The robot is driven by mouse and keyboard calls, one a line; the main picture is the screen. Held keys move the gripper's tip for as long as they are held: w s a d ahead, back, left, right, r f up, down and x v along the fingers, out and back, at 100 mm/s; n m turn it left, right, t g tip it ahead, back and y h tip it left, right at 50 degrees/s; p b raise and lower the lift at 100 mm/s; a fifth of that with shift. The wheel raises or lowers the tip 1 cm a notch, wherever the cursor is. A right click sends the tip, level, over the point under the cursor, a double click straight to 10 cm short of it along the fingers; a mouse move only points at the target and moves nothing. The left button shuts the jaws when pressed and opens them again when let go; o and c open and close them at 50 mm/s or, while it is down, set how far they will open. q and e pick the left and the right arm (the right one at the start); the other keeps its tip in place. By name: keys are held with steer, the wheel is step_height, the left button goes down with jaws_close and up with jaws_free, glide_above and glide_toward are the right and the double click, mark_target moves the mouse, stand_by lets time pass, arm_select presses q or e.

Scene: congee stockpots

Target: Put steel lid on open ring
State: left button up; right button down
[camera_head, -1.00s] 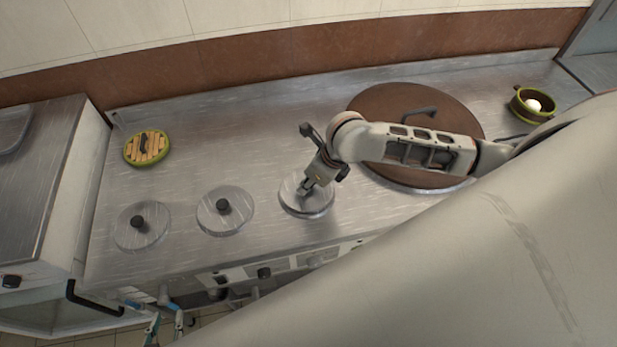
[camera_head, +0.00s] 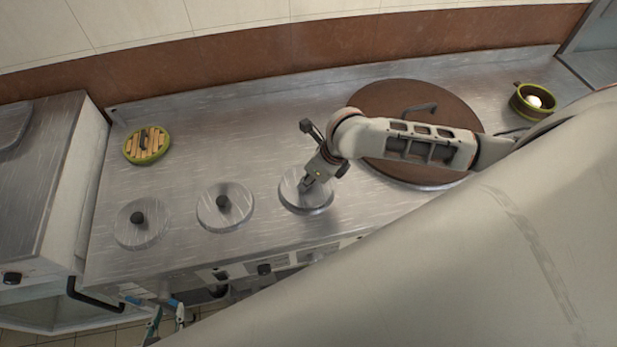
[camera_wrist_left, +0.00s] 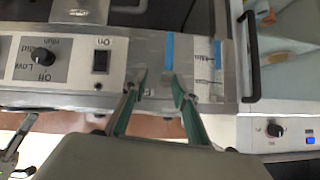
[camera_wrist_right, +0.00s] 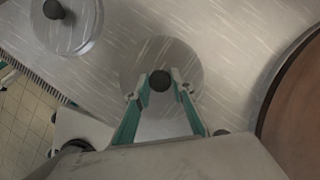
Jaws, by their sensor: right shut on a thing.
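My right gripper (camera_head: 307,184) is shut on the black knob of a round steel lid (camera_head: 319,204), the rightmost of three in a row. In the right wrist view, the fingers (camera_wrist_right: 159,84) flank the knob, and the lid (camera_wrist_right: 180,53) lies level beneath them. I cannot tell whether this lid rests on something or hangs slightly above the counter. No open ring shows; the area under the held lid is hidden. My left gripper (camera_head: 167,317) is low in front of the counter; its fingers (camera_wrist_left: 159,76) are apart and empty before the control panel.
Two other steel lids (camera_head: 238,213) (camera_head: 153,232) lie to the left on the steel counter (camera_head: 250,145). A large brown lid (camera_head: 385,104) is behind my right arm.

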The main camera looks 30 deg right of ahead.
steer(key=shift+f, duration=0.1)
stand_by(0.5)
steer(key=shift+f+b, duration=0.3)
steer(key=shift+f, duration=0.2)
steer(key=c, duration=2)
jaws_free()
steer(key=shift+r, duration=0.15)
